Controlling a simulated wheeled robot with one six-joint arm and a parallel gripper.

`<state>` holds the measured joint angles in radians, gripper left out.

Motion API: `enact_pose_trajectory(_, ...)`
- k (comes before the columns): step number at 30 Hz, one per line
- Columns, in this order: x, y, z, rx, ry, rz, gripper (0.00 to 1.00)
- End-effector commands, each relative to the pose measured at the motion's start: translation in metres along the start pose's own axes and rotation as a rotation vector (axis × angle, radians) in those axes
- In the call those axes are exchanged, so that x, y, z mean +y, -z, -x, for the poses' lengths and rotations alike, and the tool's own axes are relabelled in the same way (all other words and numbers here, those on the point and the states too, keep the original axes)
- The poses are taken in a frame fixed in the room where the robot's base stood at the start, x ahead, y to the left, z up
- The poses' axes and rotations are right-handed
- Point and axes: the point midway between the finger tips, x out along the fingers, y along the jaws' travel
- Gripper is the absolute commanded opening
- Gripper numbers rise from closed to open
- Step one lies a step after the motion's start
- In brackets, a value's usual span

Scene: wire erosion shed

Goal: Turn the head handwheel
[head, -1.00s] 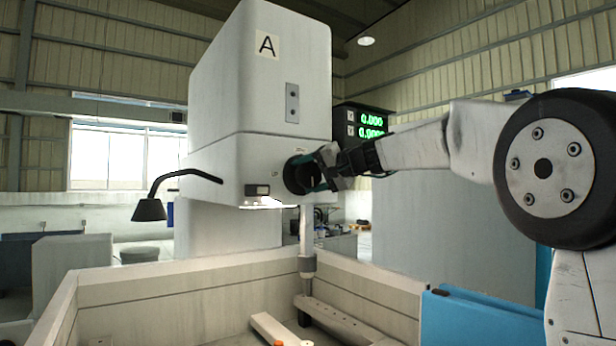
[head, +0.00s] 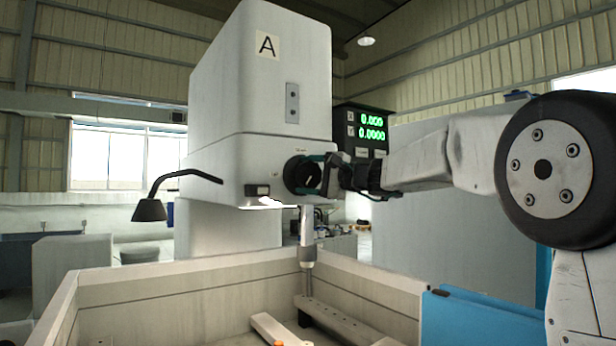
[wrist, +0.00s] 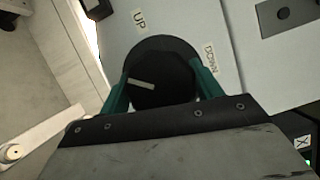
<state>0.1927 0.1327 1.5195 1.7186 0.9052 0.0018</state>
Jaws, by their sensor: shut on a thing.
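The head handwheel (head: 303,175) is a round black knob with a pale pointer line on the front of the white machine head (head: 262,90) marked A. In the wrist view the handwheel (wrist: 161,75) sits between the green fingers of my gripper (wrist: 160,92), which is shut on it. The pale line slants slightly there, between the labels UP (wrist: 139,19) and DOWN (wrist: 211,57). In the head view my gripper (head: 325,174) reaches the handwheel from the right.
A display (head: 366,130) with green digits stands behind the head. Below is an open tank (head: 170,285) with a vertical nozzle (head: 307,240) and pale bars inside. A black lamp (head: 150,209) hangs at left. A blue panel (head: 480,318) stands at lower right.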

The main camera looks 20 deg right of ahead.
Motion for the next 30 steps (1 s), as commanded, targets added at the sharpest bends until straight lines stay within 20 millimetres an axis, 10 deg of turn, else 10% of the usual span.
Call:
enact_pose_trajectory(17, 0.0013, 0.0004, 0.0000, 0.001, 0.011, -0.032, 0.42)
enact_pose_trajectory(18, 0.0014, 0.0004, 0.0000, 0.001, 0.011, -0.032, 0.70)
enact_pose_trajectory(20, 0.0013, 0.0003, 0.0000, 0.001, 0.011, -0.032, 0.87)
enact_pose_trajectory(30, 0.0005, -0.0001, 0.0032, 0.000, 0.012, -0.031, 0.87)
